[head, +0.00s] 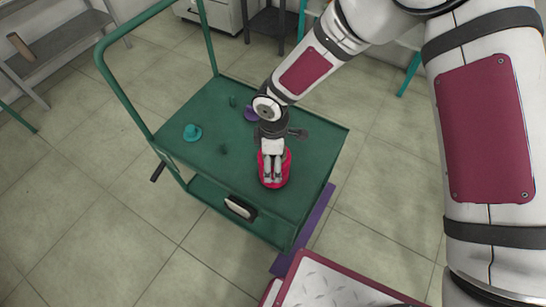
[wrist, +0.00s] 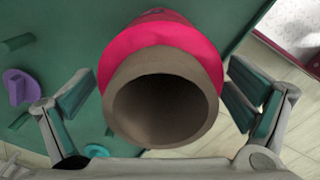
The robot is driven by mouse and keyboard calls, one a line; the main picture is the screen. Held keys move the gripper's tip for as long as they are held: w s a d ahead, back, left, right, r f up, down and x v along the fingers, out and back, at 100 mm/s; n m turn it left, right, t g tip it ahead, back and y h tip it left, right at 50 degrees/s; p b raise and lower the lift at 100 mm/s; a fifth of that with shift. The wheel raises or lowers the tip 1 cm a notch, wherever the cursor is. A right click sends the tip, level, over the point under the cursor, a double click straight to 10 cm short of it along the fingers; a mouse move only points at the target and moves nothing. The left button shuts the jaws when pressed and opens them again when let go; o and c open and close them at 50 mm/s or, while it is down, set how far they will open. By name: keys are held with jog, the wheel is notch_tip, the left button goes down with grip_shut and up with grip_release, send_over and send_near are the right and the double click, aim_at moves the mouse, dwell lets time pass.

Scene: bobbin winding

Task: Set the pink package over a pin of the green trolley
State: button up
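The pink package (head: 286,166) is a pink winding on a brown tube. In the head view it is over the front right part of the green trolley (head: 215,174), below my gripper (head: 271,180). In the wrist view the package (wrist: 165,35) is centred, its open brown tube end (wrist: 165,110) facing the camera. The fingers of my gripper (wrist: 162,75) stand on both sides of it, with a narrow gap showing at each side, so it looks open around it. The package hides whatever is beneath it; I cannot tell whether a pin is inside. Bare pins (head: 224,150) stand on the deck.
A teal package (head: 192,133) sits on the trolley's left part and a purple one (head: 250,114) farther back, beside my wrist. The trolley's handle (head: 115,80) rises at the left. A pink-edged platform (head: 335,285) is in front. Shelving (head: 60,45) stands back left.

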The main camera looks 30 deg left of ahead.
jog(key=shift+r, duration=0.1)
notch_tip(320, 180, up, 12)
jog(key=w+d+r+m+t+h+p, duration=0.25)
jog(key=d+r+m, duration=0.75)
jog(key=d+r, duration=1.15)
jog(key=s+d+r+m+t+y, duration=0.1)
jog(key=s+d+r+m, duration=0.3)
jog(key=s+d+m, duration=0.2)
jog(key=s+d+r+m+y+p, duration=0.1)
jog(key=s+d+r+m, duration=0.3)
jog(key=s+d+m, duration=0.3)
jog(key=s+d, duration=0.4)
jog(key=shift+r+t, duration=0.3)
jog(key=shift+t, duration=0.05)
